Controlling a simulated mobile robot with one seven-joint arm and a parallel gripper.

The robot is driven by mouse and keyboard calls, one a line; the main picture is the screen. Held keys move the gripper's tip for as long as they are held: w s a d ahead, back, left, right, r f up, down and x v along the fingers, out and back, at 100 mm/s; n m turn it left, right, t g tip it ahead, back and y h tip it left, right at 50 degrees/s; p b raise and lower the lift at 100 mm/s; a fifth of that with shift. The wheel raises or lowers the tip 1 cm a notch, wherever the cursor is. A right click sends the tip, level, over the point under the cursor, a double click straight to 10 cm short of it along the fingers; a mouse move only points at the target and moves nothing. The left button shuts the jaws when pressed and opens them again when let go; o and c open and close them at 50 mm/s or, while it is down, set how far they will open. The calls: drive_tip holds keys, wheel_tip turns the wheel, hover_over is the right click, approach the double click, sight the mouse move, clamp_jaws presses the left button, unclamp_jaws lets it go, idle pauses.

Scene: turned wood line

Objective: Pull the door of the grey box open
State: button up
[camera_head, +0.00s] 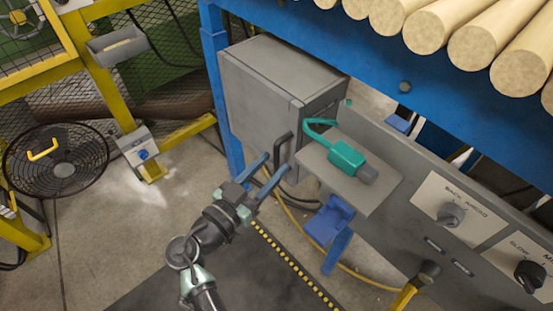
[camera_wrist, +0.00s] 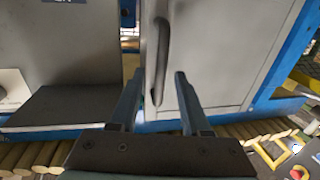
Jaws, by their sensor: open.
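The grey box (camera_head: 262,100) hangs under the blue frame, left of the control panel. Its door (camera_wrist: 225,50) looks shut and fills the upper right of the wrist view. A dark upright bar handle (camera_head: 283,147) stands out near the door's right edge in the head view. The handle (camera_wrist: 162,50) shows near the door's left edge in the wrist view. My gripper (camera_head: 276,163) is open, with its fingers pointing at the handle. In the wrist view my gripper (camera_wrist: 158,78) has the handle's lower part between its fingertips, with gaps on both sides; contact does not show.
A grey shelf (camera_head: 380,205) with a teal tool (camera_head: 346,157) juts out right of the handle. The control panel (camera_head: 455,215) with knobs is farther right. A black fan (camera_head: 55,165) stands at left. Open floor (camera_head: 120,235) lies left of my arm.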

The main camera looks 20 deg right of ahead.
drive_tip(key=shift+x, duration=1.3)
clamp_jaws()
idle(0.5)
